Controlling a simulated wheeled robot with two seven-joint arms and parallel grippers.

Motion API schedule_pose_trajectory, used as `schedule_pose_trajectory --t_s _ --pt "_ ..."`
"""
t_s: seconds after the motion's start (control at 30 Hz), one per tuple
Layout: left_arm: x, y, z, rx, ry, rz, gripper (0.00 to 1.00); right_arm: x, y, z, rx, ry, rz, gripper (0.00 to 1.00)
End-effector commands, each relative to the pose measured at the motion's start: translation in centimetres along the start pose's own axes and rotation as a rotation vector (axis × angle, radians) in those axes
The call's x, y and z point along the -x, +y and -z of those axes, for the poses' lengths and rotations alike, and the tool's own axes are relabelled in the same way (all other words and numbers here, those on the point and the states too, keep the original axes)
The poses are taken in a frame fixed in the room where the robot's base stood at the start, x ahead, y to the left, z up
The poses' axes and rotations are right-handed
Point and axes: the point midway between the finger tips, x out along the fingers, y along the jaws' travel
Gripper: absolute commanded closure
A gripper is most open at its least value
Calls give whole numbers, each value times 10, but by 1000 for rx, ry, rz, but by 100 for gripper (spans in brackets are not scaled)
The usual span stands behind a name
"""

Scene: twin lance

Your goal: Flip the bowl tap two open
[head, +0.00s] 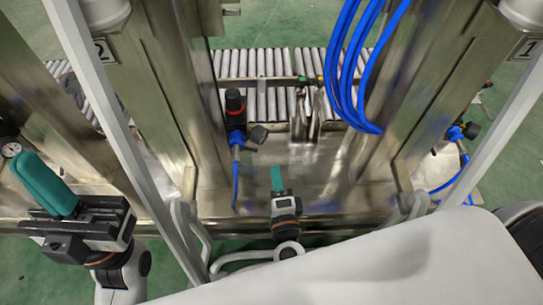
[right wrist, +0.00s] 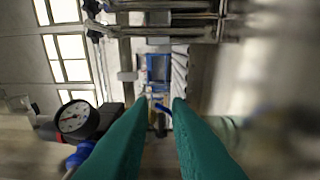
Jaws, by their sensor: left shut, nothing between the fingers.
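Unit two, on the side of the plate marked 2 (head: 103,51), has a black and red regulator (head: 235,103) with a blue body, a round gauge (head: 258,134) and a blue hose. The bowl tap itself is too small to make out. In the right wrist view the gauge (right wrist: 73,117) is at the left, beside my fingers. My right gripper (head: 278,180) is below and right of the regulator, apart from it. Its teal fingers (right wrist: 160,100) have a narrow empty gap. My left gripper (head: 45,183) is shut and empty at the far left.
A roller conveyor (head: 285,65) runs behind steel posts. Blue hoses (head: 350,70) hang at upper centre, near two metal lances (head: 308,112). Another blue regulator (head: 460,132) is at the right, by the plate marked 1 (head: 527,49). Pale bars cross the foreground.

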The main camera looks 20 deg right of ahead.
Motion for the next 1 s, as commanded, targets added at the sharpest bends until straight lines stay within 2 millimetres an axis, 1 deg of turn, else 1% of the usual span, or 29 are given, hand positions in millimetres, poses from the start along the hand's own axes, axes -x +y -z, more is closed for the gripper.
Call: schedule_pose_trajectory --t_s 0.03,0.2,0.3,0.4,0.53,0.73,0.77,0.83,0.87,1.0 --pt "4 0 1 0 0 0 100 -12 -1 0 -3 0 -3 84" --pt "9 0 2 0 1 0 100 -42 -1 1 -1 0 -3 84" --pt "9 0 3 0 -2 2 100 -54 -1 0 1 1 -1 84" --pt "9 0 3 0 -4 3 100 -62 -1 0 1 1 0 84" --pt "9 0 4 1 -5 4 100 -66 0 0 2 1 1 84" --pt "9 0 3 0 -6 4 100 -66 0 0 1 2 1 84" --pt "9 0 3 0 -6 4 100 -66 0 0 1 2 1 85" --pt "8 0 3 -1 -6 4 100 -65 0 0 1 2 1 97" --pt "8 0 3 -1 -6 4 100 -65 0 0 1 2 1 100" --pt "8 0 3 -1 -7 4 100 -65 0 0 1 2 1 100"
